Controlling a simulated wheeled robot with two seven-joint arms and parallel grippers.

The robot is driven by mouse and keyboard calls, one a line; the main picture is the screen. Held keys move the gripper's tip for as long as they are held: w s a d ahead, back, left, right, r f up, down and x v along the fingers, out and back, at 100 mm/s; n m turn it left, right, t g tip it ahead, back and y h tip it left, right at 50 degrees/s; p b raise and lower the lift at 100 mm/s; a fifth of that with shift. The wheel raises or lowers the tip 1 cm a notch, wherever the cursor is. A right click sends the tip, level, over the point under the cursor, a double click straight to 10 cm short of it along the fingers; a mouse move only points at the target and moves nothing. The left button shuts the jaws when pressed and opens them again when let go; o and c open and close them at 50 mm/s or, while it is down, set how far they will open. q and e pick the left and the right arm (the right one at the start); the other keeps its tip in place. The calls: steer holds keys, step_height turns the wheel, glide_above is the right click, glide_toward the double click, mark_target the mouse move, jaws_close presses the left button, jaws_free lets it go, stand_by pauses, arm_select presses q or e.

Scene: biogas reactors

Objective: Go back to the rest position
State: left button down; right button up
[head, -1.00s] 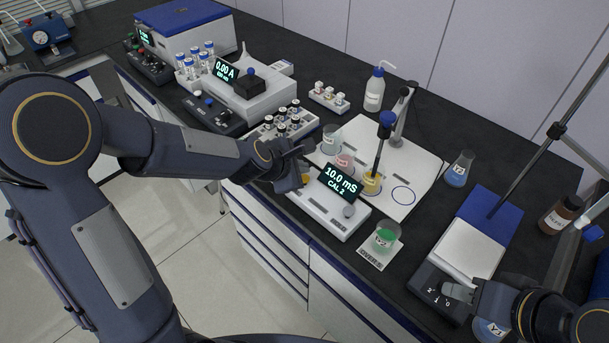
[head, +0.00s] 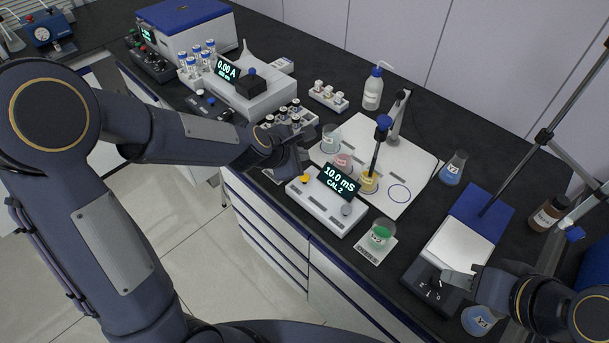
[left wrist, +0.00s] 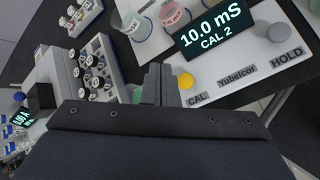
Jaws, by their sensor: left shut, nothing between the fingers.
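My left gripper (head: 298,160) hangs shut and empty above the near edge of the bench, just left of the conductivity meter (head: 322,205). In the left wrist view its closed fingers (left wrist: 160,84) are beside the meter's yellow CAL button (left wrist: 186,81), apart from it as far as I can see. The meter's display (head: 339,182) reads 10.0 mS, CAL 2. My right gripper (head: 458,284) is at the knob of the stirrer base (head: 421,277) at lower right. Whether its fingers touch the knob or are closed is unclear.
A white mat (head: 418,162) holds beakers and a probe stand (head: 397,118). A vial rack (head: 272,131) lies close behind my left gripper. A green-filled beaker (head: 380,237), a blue-filled flask (head: 453,168) and a brown bottle (head: 548,214) stand to the right.

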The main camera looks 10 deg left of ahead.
arm_select(q)
steer(key=s+a+r+m+g+h, duration=0.1)
steer(key=s+a+r+m, duration=0.3)
steer(key=s, duration=0.3)
steer(key=s+a+r+m, duration=0.2)
steer(key=s+r+m, duration=0.3)
steer(key=s+m, duration=0.2)
steer(key=s+a+f+m+g+y, duration=0.1)
steer(key=s+a+f+m, duration=0.1)
steer(key=s+m, duration=0.6)
steer(key=s+a, duration=0.1)
steer(key=s, duration=0.4)
steer(key=shift+s+a+m+g+y, duration=0.2)
steer(key=shift+s+m+g+y, duration=0.1)
steer(key=shift+m, duration=0.1)
arm_select(e)
steer(key=shift+o, duration=0.4)
